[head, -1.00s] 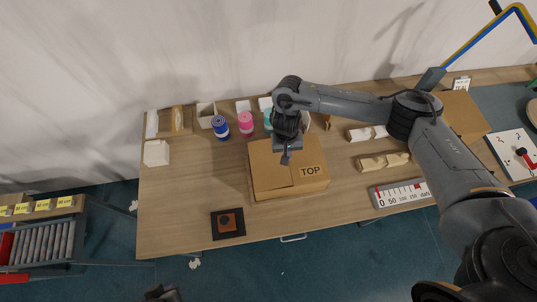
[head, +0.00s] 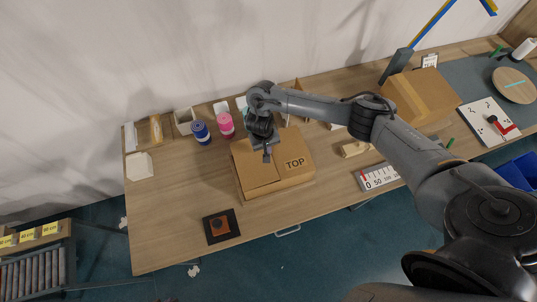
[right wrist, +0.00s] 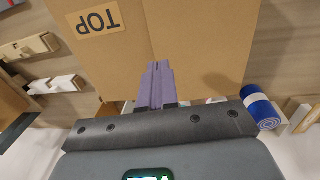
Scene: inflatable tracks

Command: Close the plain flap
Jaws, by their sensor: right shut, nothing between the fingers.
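The cardboard box (head: 290,180) stands on the wooden table. Its right flap, marked TOP (head: 295,163), lies about level over the box and also shows in the right wrist view (right wrist: 98,20). The plain flap (head: 257,174) is on the left half, about level too; I cannot tell if it is fully flat. It fills the upper right of the right wrist view (right wrist: 205,35). My right gripper (head: 267,156) is shut and empty, over the box near the seam between the flaps. Its purple fingers (right wrist: 157,82) point at the box; contact is unclear. My left gripper is not in view.
Blue (head: 201,132) and pink (head: 225,124) rolls stand behind the box. A dark square plate (head: 220,226) lies front left. A numbered scale block (head: 379,177) and a larger carton (head: 420,97) are on the right.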

